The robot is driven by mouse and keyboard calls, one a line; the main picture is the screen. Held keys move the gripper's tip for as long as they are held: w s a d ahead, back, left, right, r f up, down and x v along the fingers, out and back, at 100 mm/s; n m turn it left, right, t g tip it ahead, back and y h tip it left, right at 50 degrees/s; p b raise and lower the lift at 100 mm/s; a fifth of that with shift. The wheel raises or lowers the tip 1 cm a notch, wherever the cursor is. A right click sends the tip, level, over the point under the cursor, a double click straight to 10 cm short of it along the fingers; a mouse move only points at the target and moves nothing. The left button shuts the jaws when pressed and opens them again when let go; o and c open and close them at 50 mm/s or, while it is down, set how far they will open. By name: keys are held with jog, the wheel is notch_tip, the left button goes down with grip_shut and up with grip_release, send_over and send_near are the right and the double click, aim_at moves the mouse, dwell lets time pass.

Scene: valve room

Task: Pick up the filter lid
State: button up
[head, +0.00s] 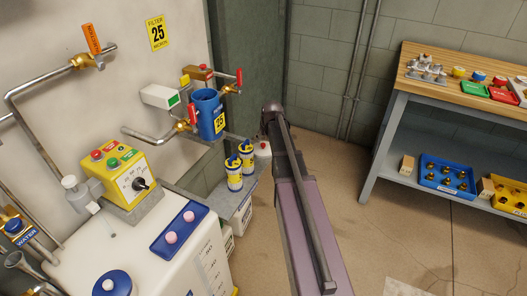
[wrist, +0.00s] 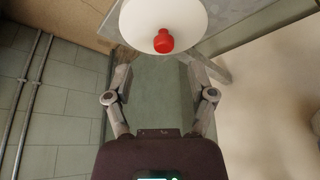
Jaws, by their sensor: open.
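The filter lid (wrist: 163,22) is a white round disc with a red knob, cut off by the top edge of the wrist view. In the head view the white lid (head: 263,151) shows small beside my arm, by the end of the grey shelf. My gripper (wrist: 160,60) is open, with one finger at each side and the lid beyond and between the tips. Nothing is held. Whether a finger touches the lid cannot be told.
A blue filter housing (head: 208,114) stands on the pipework. Two blue-and-yellow cans (head: 234,172) stand on the grey shelf (head: 240,196) next to the lid. A white tank (head: 150,262) and a yellow control box (head: 122,176) are at left.

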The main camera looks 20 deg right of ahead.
aim_at(263, 144)
jog(key=shift+f, duration=0.1)
jog(key=shift+a+b+x, duration=0.1)
jog(key=shift+b+x, duration=1.1)
jog(key=shift+x, duration=0.05)
jog(key=shift+a+b+x, duration=0.15)
jog(key=shift+b+x, duration=1.05)
jog(key=shift+x, duration=0.05)
grip_shut()
